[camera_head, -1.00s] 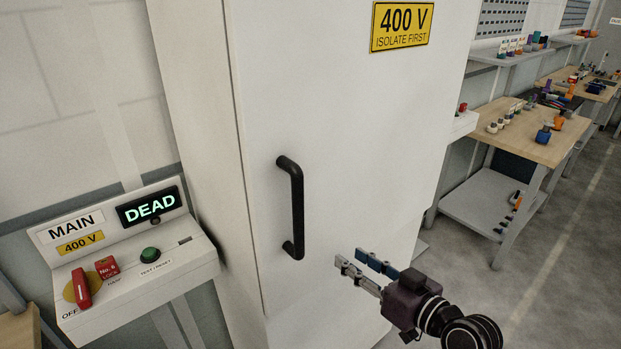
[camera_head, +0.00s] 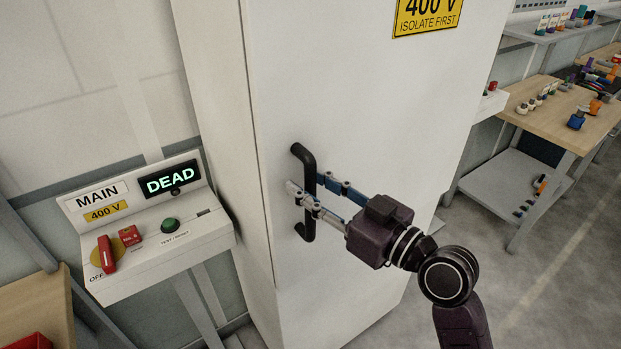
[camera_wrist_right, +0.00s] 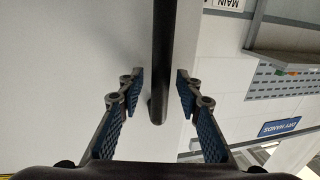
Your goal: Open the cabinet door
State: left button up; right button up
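The white cabinet door (camera_head: 350,90) is closed, with a yellow 400 V sign (camera_head: 427,14) near its top. Its black vertical bar handle (camera_head: 304,160) is near the door's left edge. My right gripper (camera_head: 303,182) is at the handle, one finger on each side of the bar. In the right wrist view the handle (camera_wrist_right: 161,60) runs between the two open fingers (camera_wrist_right: 158,95), with a gap visible on both sides. My left gripper is not in view.
A control box (camera_head: 150,230) left of the cabinet shows DEAD on its display (camera_head: 170,178), with a red switch (camera_head: 107,255) and green button (camera_head: 169,224). A workbench (camera_head: 560,120) with small items stands at the right. Grey floor (camera_head: 480,240) is clear between.

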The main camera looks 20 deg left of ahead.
jog(key=shift+a, duration=0.1)
grip_shut()
dwell(0.4)
